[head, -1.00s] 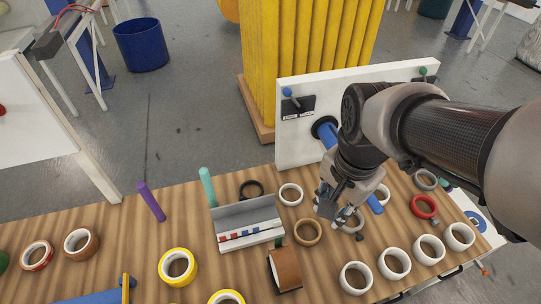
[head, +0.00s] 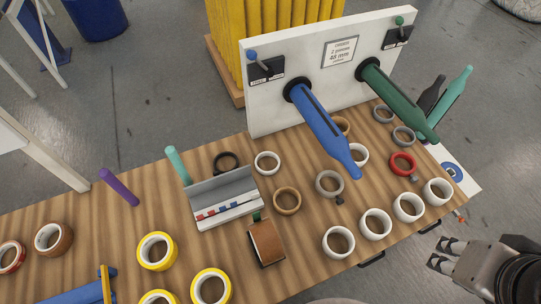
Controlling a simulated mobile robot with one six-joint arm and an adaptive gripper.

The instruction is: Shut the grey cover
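The grey cover (head: 222,187) stands open and tilted back at the rear of a small white box (head: 228,220). The box's front carries red and blue marks, and it sits on the wooden table left of the board. My gripper (head: 440,254) is at the lower right, past the table's front right edge and far from the cover. Its two fingers are spread, with nothing between them.
Tape rolls surround the box: black (head: 226,162), white (head: 266,162) and tan (head: 287,201). A brown block (head: 266,242) stands in front and a teal rod (head: 177,164) behind left. The blue spindle (head: 322,130) and green spindle (head: 402,102) jut from the white board (head: 290,50).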

